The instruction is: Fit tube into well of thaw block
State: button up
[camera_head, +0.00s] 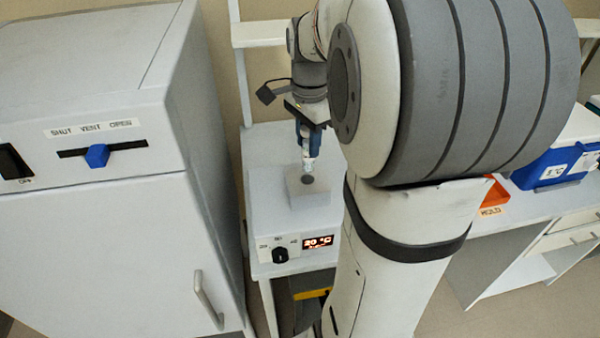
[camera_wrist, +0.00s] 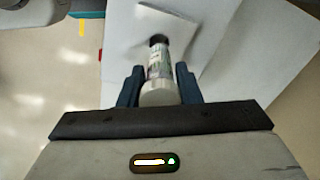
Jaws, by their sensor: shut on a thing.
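The thaw block is a pale raised block (camera_head: 306,199) on a white heater unit with a lit 20 °C display. A dark round well (camera_head: 307,180) shows in its top. My gripper (camera_head: 308,154) points down over the block and is shut on a small tube (camera_head: 309,167). In the wrist view my gripper (camera_wrist: 158,82) has its two blue fingers on either side of the labelled tube (camera_wrist: 159,66). The tube's far end lies against a dark spot by the pale block (camera_wrist: 188,27). I cannot tell whether its tip is inside the well.
A large white cabinet (camera_head: 95,230) with a vent slider stands close at the left. My own arm covers the middle of the head view. At the right, an orange tray marked HOLD (camera_head: 494,197) and a blue box (camera_head: 550,168) sit on a bench.

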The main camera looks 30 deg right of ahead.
aim_at(308, 167)
notch_tip(308, 167, down, 8)
jog(key=shift+s+r+p, duration=0.1)
jog(key=shift+r+p, duration=0.05)
jog(key=shift+p, duration=0.15)
jog(key=o, duration=1)
jog(key=shift+c, duration=0.2)
